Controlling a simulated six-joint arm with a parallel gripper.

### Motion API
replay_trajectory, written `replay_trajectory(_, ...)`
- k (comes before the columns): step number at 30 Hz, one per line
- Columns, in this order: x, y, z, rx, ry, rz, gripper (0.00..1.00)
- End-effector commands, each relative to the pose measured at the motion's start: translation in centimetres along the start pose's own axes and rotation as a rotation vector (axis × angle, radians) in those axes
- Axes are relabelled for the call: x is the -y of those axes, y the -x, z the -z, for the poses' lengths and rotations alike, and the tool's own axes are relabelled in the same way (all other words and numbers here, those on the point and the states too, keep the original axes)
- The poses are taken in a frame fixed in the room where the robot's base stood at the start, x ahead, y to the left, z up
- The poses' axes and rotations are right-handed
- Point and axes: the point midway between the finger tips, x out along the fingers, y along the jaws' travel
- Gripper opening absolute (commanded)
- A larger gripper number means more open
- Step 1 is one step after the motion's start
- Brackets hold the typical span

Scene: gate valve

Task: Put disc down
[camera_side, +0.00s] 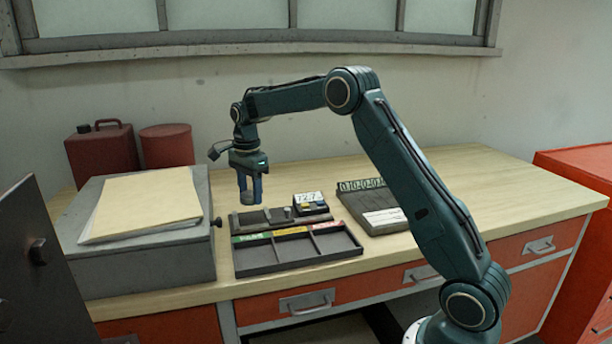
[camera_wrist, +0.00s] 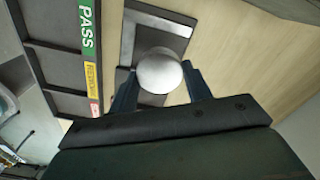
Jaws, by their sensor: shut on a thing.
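My gripper (camera_side: 250,196) points down above the bench, over the area behind the sorting tray. In the wrist view its two fingers (camera_wrist: 160,90) close on a pale grey rounded piece, the disc (camera_wrist: 158,70). The disc shows only as a small patch between the fingers in the side view. The tray (camera_side: 297,262) has three compartments, labelled green PASS (camera_side: 252,237), yellow and red. Its visible compartments look empty.
A grey box (camera_side: 150,265) with a folder (camera_side: 143,204) on top stands left of the tray. A small block with a number display (camera_side: 309,198) stands behind the tray. A dark rack (camera_side: 370,205) is to the right. The bench at far right is clear.

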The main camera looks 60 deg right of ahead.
Motion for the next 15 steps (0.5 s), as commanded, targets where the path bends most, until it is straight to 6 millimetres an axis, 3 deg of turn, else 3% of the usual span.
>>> replay_trajectory(11,0.0,-1.0,0.0,0.000,0.000,0.001,0.15)
replay_trajectory(15,0.0,-2.3,0.0,0.000,0.000,-0.001,0.15)
